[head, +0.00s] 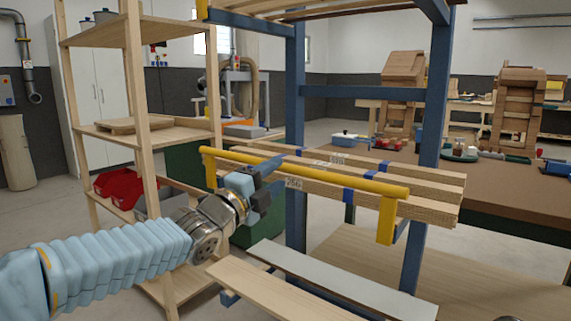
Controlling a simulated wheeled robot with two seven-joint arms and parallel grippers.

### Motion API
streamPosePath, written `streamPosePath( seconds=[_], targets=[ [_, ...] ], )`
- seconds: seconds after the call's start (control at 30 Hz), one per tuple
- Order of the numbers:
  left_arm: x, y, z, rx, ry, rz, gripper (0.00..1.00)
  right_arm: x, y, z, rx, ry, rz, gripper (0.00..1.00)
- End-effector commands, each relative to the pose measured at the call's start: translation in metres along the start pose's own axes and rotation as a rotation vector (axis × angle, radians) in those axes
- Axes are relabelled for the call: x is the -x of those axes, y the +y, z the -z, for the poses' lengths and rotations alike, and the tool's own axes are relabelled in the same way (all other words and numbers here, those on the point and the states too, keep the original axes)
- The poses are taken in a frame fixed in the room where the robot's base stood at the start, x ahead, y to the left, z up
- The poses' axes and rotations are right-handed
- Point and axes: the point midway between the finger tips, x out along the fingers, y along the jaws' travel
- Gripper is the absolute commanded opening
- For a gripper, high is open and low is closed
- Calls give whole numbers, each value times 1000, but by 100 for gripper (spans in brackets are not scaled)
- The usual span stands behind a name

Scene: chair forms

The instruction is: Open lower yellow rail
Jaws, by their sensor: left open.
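The lower yellow rail (330,177) runs across the front of a blue-posted rack, in front of a stack of light wooden boards (440,209). Its left end bends down at a short yellow bracket, and its right end has a longer yellow drop piece (387,222). My left gripper (272,188) reaches in from the left and is open at the rail's left part. Its fingers overlap the rail in the picture; I cannot tell whether they touch it. My right gripper is out of view.
Blue posts (296,90) frame the rack. A lower shelf holds a wooden plank (275,290) and a grey board (335,278). A wooden shelf unit (138,110) stands close on the left. A brown table (490,178) with small items stands behind right.

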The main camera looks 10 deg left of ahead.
Motion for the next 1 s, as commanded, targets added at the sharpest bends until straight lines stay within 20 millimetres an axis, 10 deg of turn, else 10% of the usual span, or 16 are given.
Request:
streamPosePath(
  seconds=[0.23, 0.6, 1.0],
  targets=[
    [-38, -1, 0, 1, 0, -1, 45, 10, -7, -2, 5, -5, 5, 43],
    [-45, 1, 0, 1, -1, -1, 45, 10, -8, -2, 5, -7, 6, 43],
    [-45, 1, 0, 1, -1, -1, 0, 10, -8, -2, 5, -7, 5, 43]
  ],
)
